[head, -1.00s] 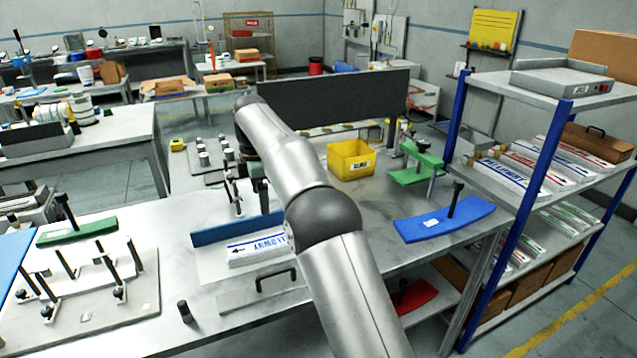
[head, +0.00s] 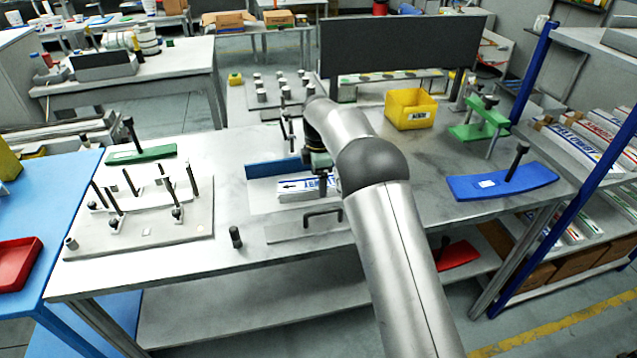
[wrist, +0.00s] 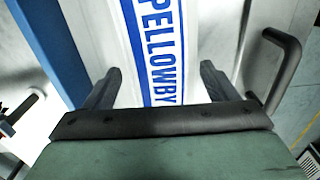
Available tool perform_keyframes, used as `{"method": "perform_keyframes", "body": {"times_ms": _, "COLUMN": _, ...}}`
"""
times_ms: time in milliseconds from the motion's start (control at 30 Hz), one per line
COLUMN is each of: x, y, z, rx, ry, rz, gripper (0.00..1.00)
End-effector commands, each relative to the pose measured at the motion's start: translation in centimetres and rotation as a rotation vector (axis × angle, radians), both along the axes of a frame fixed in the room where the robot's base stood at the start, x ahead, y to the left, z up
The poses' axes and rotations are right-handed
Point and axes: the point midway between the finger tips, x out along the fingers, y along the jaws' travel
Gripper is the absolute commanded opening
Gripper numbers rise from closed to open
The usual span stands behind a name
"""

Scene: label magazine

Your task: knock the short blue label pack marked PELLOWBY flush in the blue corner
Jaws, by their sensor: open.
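The label pack (head: 307,188) is white with blue print and lies flat on a pale plate beside the blue corner wall (head: 272,169). In the wrist view its PELLOWBY lettering (wrist: 163,50) reads plainly, and the blue wall (wrist: 47,45) runs along the left, with a pale strip between wall and pack. My gripper (wrist: 160,82) is open, with one dark finger on each side of the pack. In the head view my gripper (head: 320,166) is over the right part of the pack and partly hides it. Whether the fingers touch the pack cannot be told.
A plate with a black handle (head: 322,214) lies in front of the pack. A small dark peg (head: 236,237) stands to its left, and a fixture board with several posts (head: 150,225) further left. A yellow bin (head: 411,109) and a blue curved block (head: 503,183) stand to the right.

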Motion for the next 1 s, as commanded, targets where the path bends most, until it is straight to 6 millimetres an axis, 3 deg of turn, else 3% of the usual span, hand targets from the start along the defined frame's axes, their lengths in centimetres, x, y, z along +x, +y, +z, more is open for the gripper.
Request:
{"method": "perform_keyframes", "body": {"times_ms": 200, "x": 0.0, "y": 0.1, "z": -2.2, "rx": 0.001, "ry": 0.001, "rz": 0.001, "gripper": 0.79}}
{"method": "perform_keyframes", "body": {"times_ms": 567, "x": 0.0, "y": 0.1, "z": -2.6, "rx": 0.001, "ry": -0.001, "rz": 0.000, "gripper": 0.79}}
{"method": "perform_keyframes", "body": {"times_ms": 767, "x": 0.0, "y": 0.0, "z": -2.6, "rx": 0.001, "ry": 0.000, "rz": 0.000, "gripper": 0.24}}
{"method": "perform_keyframes", "body": {"times_ms": 867, "x": 0.0, "y": 0.0, "z": -2.5, "rx": 0.002, "ry": -0.002, "rz": 0.000, "gripper": 0.17}}
{"method": "perform_keyframes", "body": {"times_ms": 1000, "x": 0.2, "y": -0.4, "z": -2.5, "rx": 0.002, "ry": -0.002, "rz": -0.002, "gripper": 0.17}}
